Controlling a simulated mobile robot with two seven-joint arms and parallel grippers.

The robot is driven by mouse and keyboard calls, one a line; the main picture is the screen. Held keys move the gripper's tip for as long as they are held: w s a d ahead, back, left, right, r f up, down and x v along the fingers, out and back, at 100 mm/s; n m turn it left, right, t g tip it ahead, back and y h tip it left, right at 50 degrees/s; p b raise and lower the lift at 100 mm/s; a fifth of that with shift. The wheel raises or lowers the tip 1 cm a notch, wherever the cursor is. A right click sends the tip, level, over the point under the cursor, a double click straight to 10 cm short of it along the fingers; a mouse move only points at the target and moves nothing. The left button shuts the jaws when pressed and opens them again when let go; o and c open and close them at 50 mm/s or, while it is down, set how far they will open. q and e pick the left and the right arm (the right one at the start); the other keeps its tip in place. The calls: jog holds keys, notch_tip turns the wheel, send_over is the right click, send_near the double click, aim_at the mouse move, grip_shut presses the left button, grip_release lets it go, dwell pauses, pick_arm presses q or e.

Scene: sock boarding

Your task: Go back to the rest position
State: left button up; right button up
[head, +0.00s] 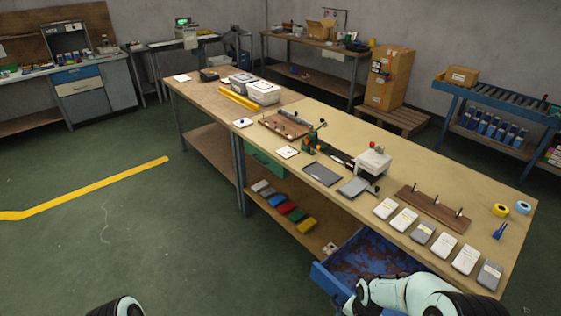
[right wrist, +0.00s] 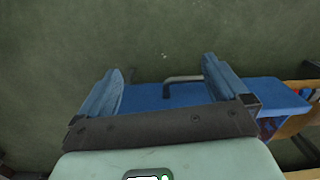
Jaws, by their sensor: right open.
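My right gripper (head: 352,298) is low at the bottom of the head view, beside the front of the pulled-out blue drawer (head: 322,280). In the right wrist view its two blue fingers (right wrist: 163,78) are spread wide with nothing held. The drawer front (right wrist: 155,97) and its grey handle (right wrist: 183,79) appear between and beyond the fingers. I cannot tell whether a finger touches the drawer. Part of my left arm shows at the bottom left edge of the head view; its gripper is out of sight.
The drawer sticks out under the long workbench (head: 330,133). Several white and grey packs (head: 404,219) line the bench's front edge near a wooden peg board (head: 433,207). Colored bundles (head: 287,209) lie on the lower shelf. The green floor (head: 130,225) at left is clear.

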jog(key=s+a+f+n+y, duration=0.1)
jog(key=s+f+n, duration=0.1)
jog(key=s+f, duration=0.6)
pick_arm(q)
jog(key=shift+w+d, duration=0.3)
jog(key=shift+w, duration=0.2)
pick_arm(e)
jog(key=s+a+f+n+y, duration=0.1)
jog(key=s+a+f, duration=0.2)
jog(key=s, duration=0.3)
jog(key=s+a+f+n+y, duration=0.1)
jog(key=s+a+f, duration=0.2)
jog(key=s+f, duration=0.3)
jog(key=shift+s+a+f+g, duration=0.25)
jog(key=shift+s+a+g, duration=0.15)
jog(key=shift+s, duration=0.35)
